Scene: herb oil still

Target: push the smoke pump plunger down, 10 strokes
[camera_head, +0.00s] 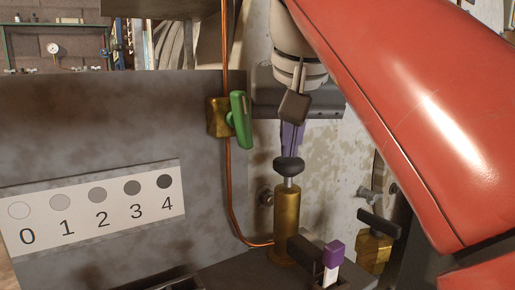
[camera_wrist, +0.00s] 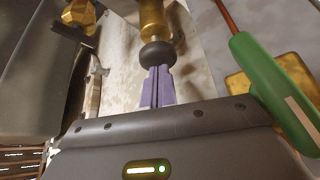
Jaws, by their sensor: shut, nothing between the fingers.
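The smoke pump is an upright brass cylinder (camera_head: 287,222) with a short silver rod and a dark round plunger knob (camera_head: 289,166) on top. A short length of rod shows between knob and cylinder. My gripper (camera_head: 291,150) points down over the knob, its purple fingers shut together and empty. The fingertips meet the knob's top in the picture; whether they touch or sit just above it I cannot tell. The wrist view shows the shut fingers (camera_wrist: 158,72) lined up with the knob (camera_wrist: 157,55), the brass cylinder (camera_wrist: 153,18) beyond it.
A green-handled valve (camera_head: 241,120) on a copper pipe stands left of my gripper. A dark block and a purple-topped switch (camera_head: 333,255) sit beside the pump's foot. A black-handled brass valve (camera_head: 376,240) is at right. A 0–4 shade chart (camera_head: 95,208) is on the left panel.

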